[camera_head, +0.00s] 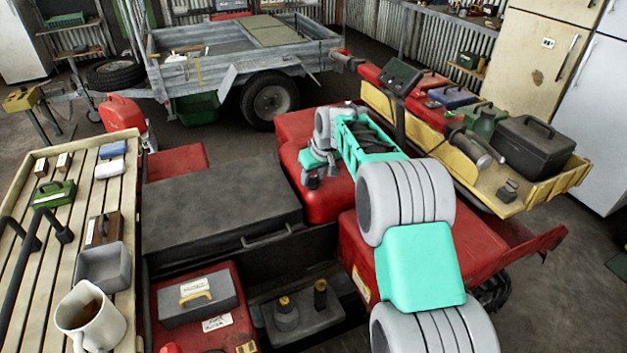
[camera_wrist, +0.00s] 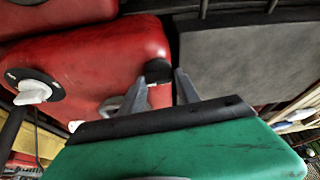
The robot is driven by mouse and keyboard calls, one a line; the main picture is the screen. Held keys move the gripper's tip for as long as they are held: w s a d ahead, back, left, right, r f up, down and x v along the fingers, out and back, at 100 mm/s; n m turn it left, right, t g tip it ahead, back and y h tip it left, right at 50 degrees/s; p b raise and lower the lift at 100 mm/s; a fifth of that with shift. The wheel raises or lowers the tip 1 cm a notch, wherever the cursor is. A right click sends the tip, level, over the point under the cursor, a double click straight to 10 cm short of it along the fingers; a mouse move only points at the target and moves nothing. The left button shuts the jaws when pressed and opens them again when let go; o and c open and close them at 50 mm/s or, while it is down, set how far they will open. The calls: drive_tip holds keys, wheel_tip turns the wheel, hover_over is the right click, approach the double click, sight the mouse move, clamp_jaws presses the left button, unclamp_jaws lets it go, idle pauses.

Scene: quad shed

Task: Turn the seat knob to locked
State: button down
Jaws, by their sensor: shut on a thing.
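The seat knob (camera_wrist: 158,72) is a small dark piece at the edge of the red bodywork, beside the dark grey seat (camera_head: 215,210); the seat also shows in the wrist view (camera_wrist: 235,62). My gripper (camera_wrist: 160,92) has its two grey fingers on either side of the knob and is shut on it. In the head view my gripper (camera_head: 312,180) is low over the red bodywork (camera_head: 327,205), right of the seat. The fingers hide part of the knob. I cannot read its marks or tell its turned position.
A white knob (camera_wrist: 33,92) on a labelled black disc sits on the red body, left in the wrist view. A slatted bench (camera_head: 65,260) with a mug (camera_head: 92,318) stands at left. A yellow rack (camera_head: 500,195) with a black case (camera_head: 535,150) is at right. A trailer stands behind.

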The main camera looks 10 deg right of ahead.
drive_tip(key=shift+m+b, duration=0.3)
drive_tip(key=shift+m, duration=0.4)
drive_tip(key=shift+h, duration=0.3)
drive_tip(key=c, duration=0.9)
unclamp_jaws()
drive_tip(key=b+v, duration=0.1)
drive_tip(key=v, duration=0.7)
drive_tip(key=shift+f, duration=0.1)
